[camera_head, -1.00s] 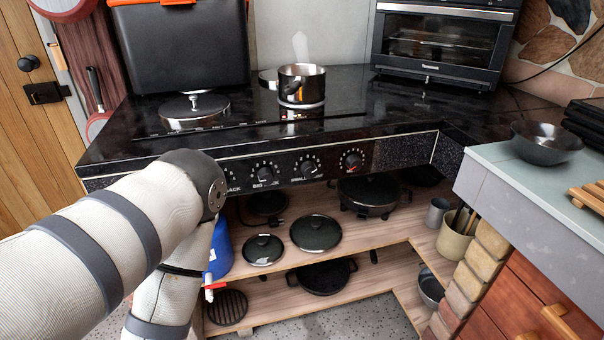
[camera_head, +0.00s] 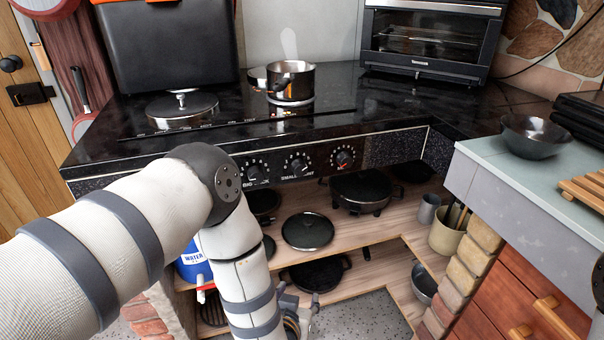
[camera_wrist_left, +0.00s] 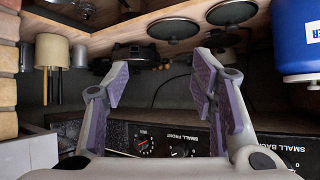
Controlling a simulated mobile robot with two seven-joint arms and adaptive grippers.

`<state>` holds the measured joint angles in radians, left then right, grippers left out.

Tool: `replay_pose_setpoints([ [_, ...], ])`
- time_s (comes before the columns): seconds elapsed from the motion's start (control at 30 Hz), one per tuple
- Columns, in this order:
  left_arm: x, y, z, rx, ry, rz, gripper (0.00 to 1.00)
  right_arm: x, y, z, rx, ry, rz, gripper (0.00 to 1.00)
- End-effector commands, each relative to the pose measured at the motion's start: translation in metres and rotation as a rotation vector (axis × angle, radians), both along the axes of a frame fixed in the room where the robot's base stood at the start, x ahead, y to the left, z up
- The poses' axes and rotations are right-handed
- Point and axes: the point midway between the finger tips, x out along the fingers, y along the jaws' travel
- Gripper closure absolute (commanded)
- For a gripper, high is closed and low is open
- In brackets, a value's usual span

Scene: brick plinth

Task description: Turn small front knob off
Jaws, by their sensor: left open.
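The small front knob (camera_head: 298,164) is a black dial with white marks on the stove's front panel. In the left wrist view, which is upside down, the small front knob (camera_wrist_left: 180,151) sits beside its "SMALL FRONT" label. My left gripper (camera_wrist_left: 160,82) is open and empty, with its purple-padded fingers spread apart. In the head view only part of the left gripper (camera_head: 299,312) shows, low in front of the shelves and below the knob panel. It appears apart from the knob. My right gripper is not in view.
A red-marked knob (camera_head: 342,158) is right of the small front knob, and another knob (camera_head: 256,172) is left. A pot (camera_head: 291,80) stands on the stove top. Lids and pans (camera_head: 362,190) fill the shelves below. A blue water container (camera_wrist_left: 297,40) is near the gripper.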

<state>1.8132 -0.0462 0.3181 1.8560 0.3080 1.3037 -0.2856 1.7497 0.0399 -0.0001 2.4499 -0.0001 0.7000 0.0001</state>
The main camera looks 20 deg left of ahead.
Motion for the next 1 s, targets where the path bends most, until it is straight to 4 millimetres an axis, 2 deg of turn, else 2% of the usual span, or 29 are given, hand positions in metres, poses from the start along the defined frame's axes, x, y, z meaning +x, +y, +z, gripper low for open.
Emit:
replay_pose_setpoints([
  [0.03, 0.043, -0.007, 0.032, 0.016, -0.161, 0.063, 0.48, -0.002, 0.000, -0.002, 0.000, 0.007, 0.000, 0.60],
  [0.1, 0.087, -0.009, 0.084, 0.050, -0.362, 0.176, 0.48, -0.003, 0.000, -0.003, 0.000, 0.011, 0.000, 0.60],
  [0.2, 0.115, -0.002, 0.138, 0.092, -0.539, 0.323, 0.48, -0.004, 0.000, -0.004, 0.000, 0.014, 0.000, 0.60],
  [0.27, 0.121, 0.001, 0.155, 0.107, -0.589, 0.373, 0.48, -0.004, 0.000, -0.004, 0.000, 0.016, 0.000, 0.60],
  [0.37, 0.130, 0.008, 0.162, 0.115, -0.611, 0.402, 0.48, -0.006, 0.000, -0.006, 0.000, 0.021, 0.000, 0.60],
  [0.7, 0.202, 0.046, 0.156, 0.115, -0.605, 0.397, 0.48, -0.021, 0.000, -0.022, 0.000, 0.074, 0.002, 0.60],
  [0.8, 0.217, 0.054, 0.157, 0.115, -0.604, 0.395, 0.48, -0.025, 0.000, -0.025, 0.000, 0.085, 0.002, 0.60],
  [1.0, 0.229, 0.059, 0.161, 0.114, -0.607, 0.392, 0.48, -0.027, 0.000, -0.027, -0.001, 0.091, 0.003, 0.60],
])
